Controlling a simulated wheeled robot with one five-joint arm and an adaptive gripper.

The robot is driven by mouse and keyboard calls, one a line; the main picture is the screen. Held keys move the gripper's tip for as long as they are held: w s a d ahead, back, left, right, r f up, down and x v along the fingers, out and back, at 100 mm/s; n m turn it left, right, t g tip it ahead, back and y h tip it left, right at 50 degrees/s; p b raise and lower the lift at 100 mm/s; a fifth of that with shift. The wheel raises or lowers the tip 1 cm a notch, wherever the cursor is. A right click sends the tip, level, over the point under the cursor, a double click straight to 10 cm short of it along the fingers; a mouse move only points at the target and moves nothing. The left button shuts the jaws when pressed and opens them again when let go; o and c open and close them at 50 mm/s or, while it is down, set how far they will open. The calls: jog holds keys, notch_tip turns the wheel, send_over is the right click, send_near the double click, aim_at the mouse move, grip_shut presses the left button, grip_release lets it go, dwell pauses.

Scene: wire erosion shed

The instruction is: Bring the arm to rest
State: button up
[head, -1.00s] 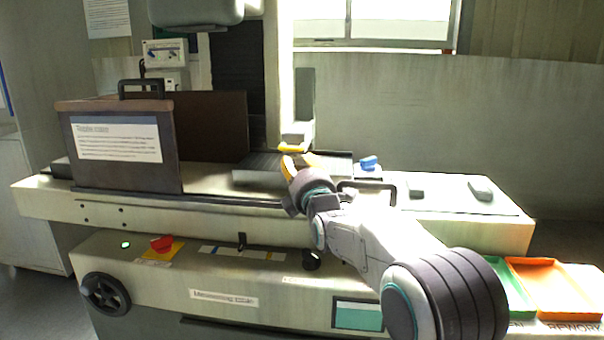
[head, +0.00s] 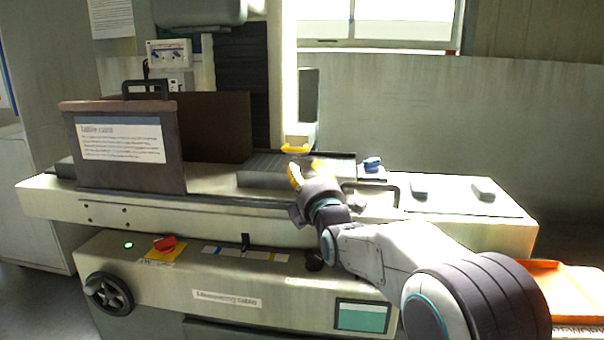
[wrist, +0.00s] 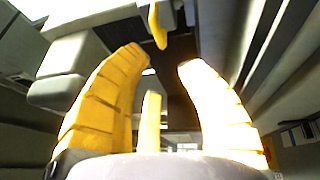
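My arm reaches over the machine's pale bench (head: 470,208) from the lower right in the head view. My gripper (head: 304,174) has yellow fingers and hangs above the bench's front part, just in front of the dark work area. In the wrist view my gripper (wrist: 165,68) has its ribbed yellow fingers spread apart, with nothing seen between them. A yellow nozzle-like part (wrist: 157,25) shows beyond the fingertips; it is also in the head view (head: 295,148), behind the gripper. I cannot tell the exact gap between them.
A dark labelled panel with a handle (head: 120,150) stands at the left. A blue item (head: 372,164) and two grey blocks (head: 419,190) lie right of the gripper. A looped handle (head: 385,188) is close to my wrist. An orange tray (head: 560,285) is at lower right.

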jog(key=s+d+r+m+g+h+p, duration=0.1)
jog(key=s+d+r+m+g+p, duration=0.15)
jog(key=s+d+m+p, duration=0.35)
jog(key=s+d+r+m+g+h+p, duration=0.2)
jog(key=s+m+g+p, duration=0.15)
jog(key=s+p, duration=0.45)
jog(key=s+d+m+g+p, duration=0.2)
jog(key=s+m+g+p, duration=0.1)
jog(key=s, duration=0.6)
jog(key=s+d+m+g+h+p, duration=0.1)
jog(key=s+d+m+g+p, duration=0.1)
jog(key=s+p, duration=0.4)
jog(key=s+d+m+g+p, duration=0.2)
jog(key=s+m+g+p, duration=0.2)
jog(key=s, duration=1)
jog(key=shift+s+r+m+g+p, duration=0.2)
jog(key=shift+r+m+g+p, duration=0.2)
jog(key=shift+m, duration=0.85)
